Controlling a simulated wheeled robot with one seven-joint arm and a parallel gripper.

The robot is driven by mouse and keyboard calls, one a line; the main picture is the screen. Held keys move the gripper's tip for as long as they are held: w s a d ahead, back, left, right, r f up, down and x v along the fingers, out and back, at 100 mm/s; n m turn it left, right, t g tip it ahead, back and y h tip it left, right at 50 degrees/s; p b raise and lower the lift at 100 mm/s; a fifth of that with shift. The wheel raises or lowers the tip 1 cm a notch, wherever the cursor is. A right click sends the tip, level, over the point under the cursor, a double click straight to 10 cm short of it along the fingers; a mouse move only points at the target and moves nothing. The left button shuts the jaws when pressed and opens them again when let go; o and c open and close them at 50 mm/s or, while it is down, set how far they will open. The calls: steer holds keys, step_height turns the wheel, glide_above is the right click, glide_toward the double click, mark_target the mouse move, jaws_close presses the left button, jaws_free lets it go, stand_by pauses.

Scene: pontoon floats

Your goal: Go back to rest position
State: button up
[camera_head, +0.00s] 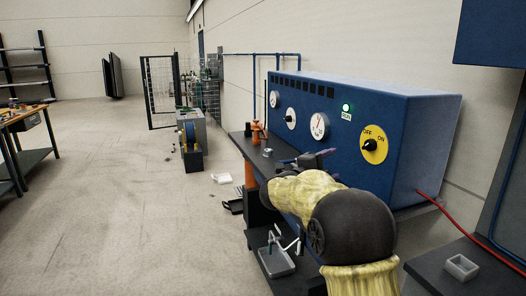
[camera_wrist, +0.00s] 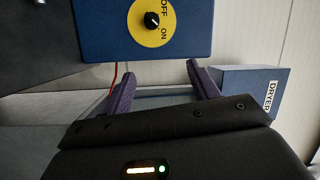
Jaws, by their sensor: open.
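My gripper (camera_head: 312,158) is in front of the blue control panel (camera_head: 368,140), above the dark bench. In the wrist view its two purple fingers (camera_wrist: 162,88) stand wide apart with nothing between them. The black knob on the yellow OFF/ON plate (camera_head: 373,146) is at the panel's right; it also shows beyond the fingers in the wrist view (camera_wrist: 152,20). The knob is apart from the fingers. A green RUN light (camera_head: 346,107) is lit on the panel. My yellow-covered arm hides part of the bench and the panel's lower edge.
The dark bench (camera_head: 240,144) carries an orange item (camera_head: 257,132) and small parts. A grey tray (camera_head: 276,262) sits on a lower shelf. A small grey box (camera_head: 461,267) and red cable (camera_head: 468,226) are at right. A blue DRYER box (camera_wrist: 252,90) is nearby. The floor at left is open.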

steer(key=s+a+f+n+t+y, duration=0.1)
steer(key=s+a+f+n+y, duration=0.25)
steer(key=f+n+y, duration=0.45)
steer(key=s+a+f+n+y, duration=0.2)
steer(key=s+f+n+y, duration=0.25)
steer(key=n, duration=0.45)
steer(key=s+d+f+n+g+y, duration=0.1)
steer(key=s+f+n+g, duration=0.5)
steer(key=s, duration=0.7)
steer(key=s+d+f+n+g+y, duration=0.1)
steer(key=s+f+n+g, duration=0.25)
steer(key=s+f, duration=0.75)
steer(key=w+p+v, duration=0.2)
steer(key=p+v, duration=1.3)
steer(key=v, duration=0.3)
steer(key=shift+w+r+m+g, duration=0.25)
steer(key=shift+r+m+g, duration=0.05)
steer(key=shift+m+g, duration=0.05)
